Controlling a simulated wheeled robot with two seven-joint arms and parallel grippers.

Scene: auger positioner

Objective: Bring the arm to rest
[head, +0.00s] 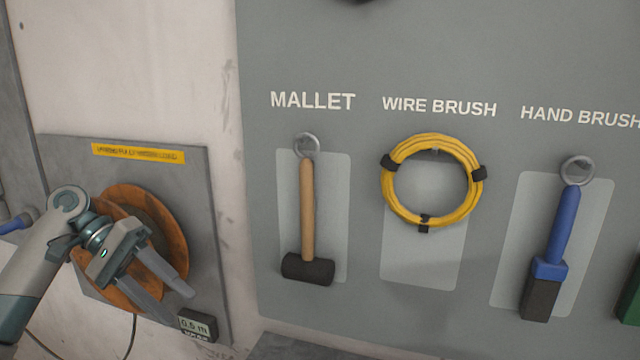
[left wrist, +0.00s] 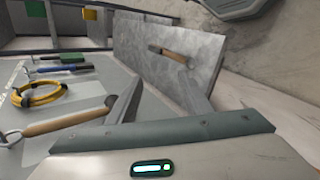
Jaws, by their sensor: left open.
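My left arm comes in from the left in the head view. Its gripper (head: 178,302) is open and empty, with its two fingers pointing down to the right in front of an orange reel (head: 172,215). The gripper covers part of the reel; I cannot tell whether it touches it. The reel is on a grey wall plate (head: 190,165) with a yellow label. In the left wrist view the spread fingers (left wrist: 163,98) show with nothing held between them. My right gripper is not in view.
A small display (head: 197,325) reading 0.5 m sits below the reel. To the right, a grey board holds a mallet (head: 307,205), a yellow coil (head: 432,222) under WIRE BRUSH, and a blue hand brush (head: 558,235). A wooden-handled thing (left wrist: 180,55) lies on a grey surface (left wrist: 150,85).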

